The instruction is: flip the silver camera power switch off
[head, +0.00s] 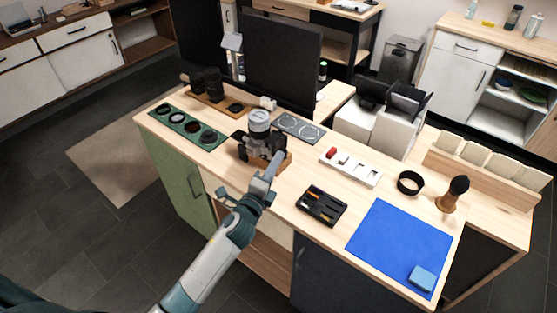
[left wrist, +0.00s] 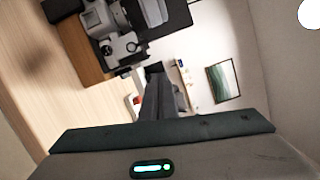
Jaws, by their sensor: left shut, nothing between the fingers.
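The silver camera (head: 259,122), silver and black, stands on a wooden block near the front edge of the table (head: 310,170). Its silver body (left wrist: 120,46) is also in the left wrist view, at the upper left and turned on its side. My left gripper (head: 277,160) is shut and empty, with its tips close to the camera's front right side. I cannot tell whether they touch it. The shut fingers also show in the left wrist view (left wrist: 156,75). The power switch is too small to make out. My right gripper is in neither view.
A green tray of lens rings (head: 190,127) lies left of the camera. A grey plate (head: 300,127), a white tray (head: 350,167), a black tool tray (head: 321,206) and a blue mat (head: 400,245) lie to the right. A dark screen (head: 282,60) stands behind.

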